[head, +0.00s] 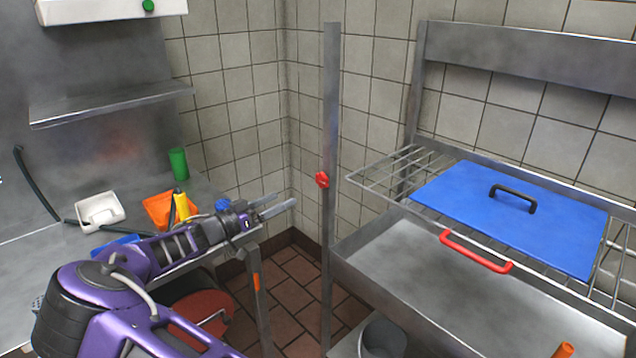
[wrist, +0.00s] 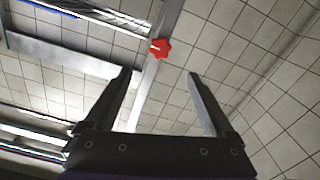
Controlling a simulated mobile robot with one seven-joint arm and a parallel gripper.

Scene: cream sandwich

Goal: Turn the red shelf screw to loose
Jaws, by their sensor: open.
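The red shelf screw (head: 322,180) is a small lobed knob on an upright metal post (head: 331,90) in the middle of the head view. It also shows in the wrist view (wrist: 160,48), above and between the fingers, with a pale mark on its face. My gripper (head: 280,207) is open and empty, to the left of the screw and a little lower in the head view. In the wrist view my two fingers (wrist: 163,82) are spread apart, and the screw lies beyond their tips, not touched.
Right of the post are a wire shelf (head: 385,176) with a blue lid (head: 470,195), and a metal sink (head: 430,270) below. Left is a counter with an orange container (head: 158,210), a white container (head: 99,211) and a green cup (head: 178,163). Open space lies between gripper and post.

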